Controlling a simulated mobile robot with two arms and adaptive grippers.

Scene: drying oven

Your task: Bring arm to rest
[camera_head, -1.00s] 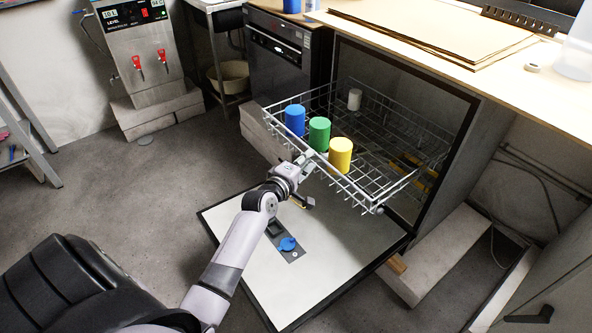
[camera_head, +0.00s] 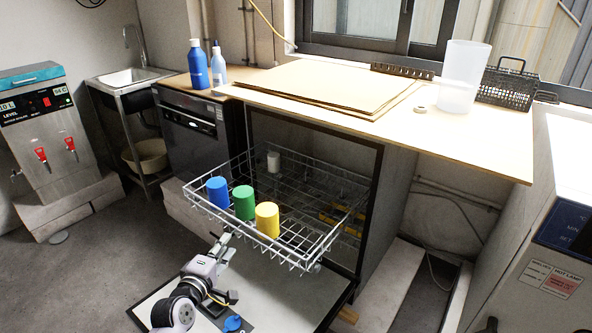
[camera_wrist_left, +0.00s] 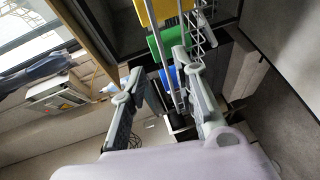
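My left gripper (camera_head: 224,243) is just in front of and below the front edge of the pulled-out wire rack (camera_head: 312,258). In the left wrist view its two fingers (camera_wrist_left: 160,72) are spread apart, and no object is held between them. A blue cup (camera_head: 217,190), a green cup (camera_head: 244,203) and a yellow cup (camera_head: 267,219) stand in a row in the rack. These three also show beyond the fingertips in the wrist view. A white cup (camera_head: 273,162) stands farther back in the rack. My right gripper is in neither current view.
The lowered oven door (camera_head: 285,290) lies below the rack. The worktop (camera_head: 465,140) above holds brown sheets (camera_head: 330,88), a translucent container (camera_head: 463,75) and a black wire basket (camera_head: 508,85). Open floor (camera_head: 95,270) lies to the left.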

